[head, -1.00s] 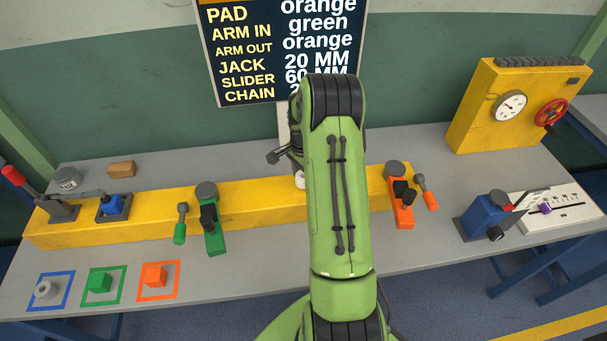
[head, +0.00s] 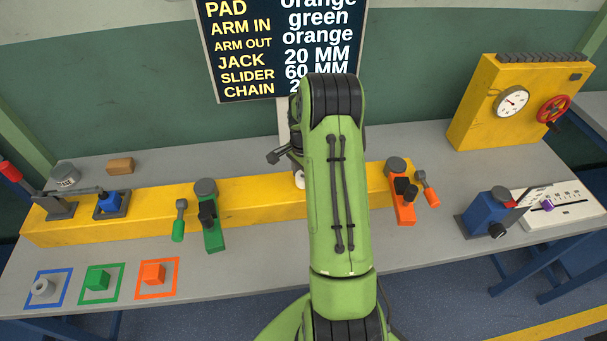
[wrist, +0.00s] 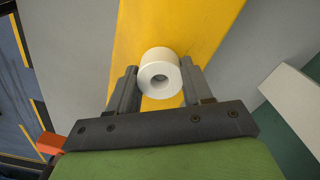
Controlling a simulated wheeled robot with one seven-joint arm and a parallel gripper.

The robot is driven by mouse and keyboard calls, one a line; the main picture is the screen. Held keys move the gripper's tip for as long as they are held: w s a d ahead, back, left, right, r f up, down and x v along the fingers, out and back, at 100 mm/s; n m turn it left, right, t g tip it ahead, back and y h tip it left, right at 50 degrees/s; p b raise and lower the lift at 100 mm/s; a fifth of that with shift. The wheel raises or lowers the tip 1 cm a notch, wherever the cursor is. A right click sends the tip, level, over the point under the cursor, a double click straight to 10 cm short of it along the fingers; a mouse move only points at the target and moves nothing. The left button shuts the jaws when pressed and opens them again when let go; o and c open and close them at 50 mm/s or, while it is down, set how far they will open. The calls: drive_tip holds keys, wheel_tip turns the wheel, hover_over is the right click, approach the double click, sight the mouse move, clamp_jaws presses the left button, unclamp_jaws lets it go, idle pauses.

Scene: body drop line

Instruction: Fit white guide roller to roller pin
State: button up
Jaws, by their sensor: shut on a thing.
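The white guide roller (wrist: 160,72) is between the two fingers of my gripper (wrist: 160,88) in the wrist view, with its bore facing the camera. My gripper is shut on it, above or against the yellow beam (wrist: 200,25). In the head view a small white part of the roller (head: 299,180) shows beside my green arm, in front of the yellow beam (head: 262,192). My arm hides most of the gripper there. The roller pin cannot be made out in either view, so I cannot tell whether the roller is around it.
A green arm unit (head: 211,220) and an orange arm unit (head: 402,205) stand on either side of my arm. A blue jack (head: 487,212) is at the right.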

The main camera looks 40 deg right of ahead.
drive_tip(key=shift+f, duration=0.25)
drive_tip(key=o, duration=1.4)
drive_tip(key=shift+c, duration=0.2)
drive_tip(key=shift+r, duration=0.1)
wheel_tip(320, 180, up, 16)
drive_tip(key=p, duration=0.1)
